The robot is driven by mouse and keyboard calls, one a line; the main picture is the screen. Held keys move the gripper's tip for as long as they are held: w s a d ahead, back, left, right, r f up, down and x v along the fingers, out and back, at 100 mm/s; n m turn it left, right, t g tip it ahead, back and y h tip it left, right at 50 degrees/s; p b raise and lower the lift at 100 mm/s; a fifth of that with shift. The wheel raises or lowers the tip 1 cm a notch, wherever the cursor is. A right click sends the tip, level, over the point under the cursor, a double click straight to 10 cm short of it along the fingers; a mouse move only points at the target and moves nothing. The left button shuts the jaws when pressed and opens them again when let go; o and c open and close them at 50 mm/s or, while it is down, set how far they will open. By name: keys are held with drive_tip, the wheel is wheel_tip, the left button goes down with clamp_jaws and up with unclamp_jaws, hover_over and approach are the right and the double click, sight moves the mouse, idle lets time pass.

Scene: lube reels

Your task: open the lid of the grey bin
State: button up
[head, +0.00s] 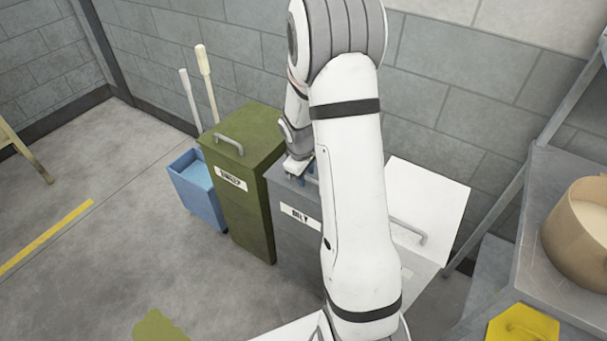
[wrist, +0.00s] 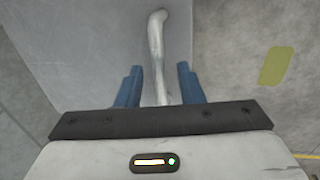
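The grey bin (head: 298,243) stands against the back wall in the head view, with a white label on its front. Its lid looks shut in the head view, though my arm hides much of it. In the wrist view the lid (wrist: 90,45) is a plain grey surface with a metal bar handle (wrist: 157,45). My gripper (wrist: 159,78) is open, with one blue finger on each side of the handle and a visible gap on both sides. In the head view my gripper (head: 309,174) is at the bin's top, partly hidden by my arm.
A green bin (head: 241,190) with a shut lid stands close on the left, then a blue bucket (head: 198,199). A white bin (head: 425,212) with a handle stands on the right. A metal shelf (head: 530,225) holds a round tan container (head: 580,232). The floor in front left is mostly clear.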

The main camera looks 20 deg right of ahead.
drive_tip(key=shift+c, duration=0.4)
clamp_jaws()
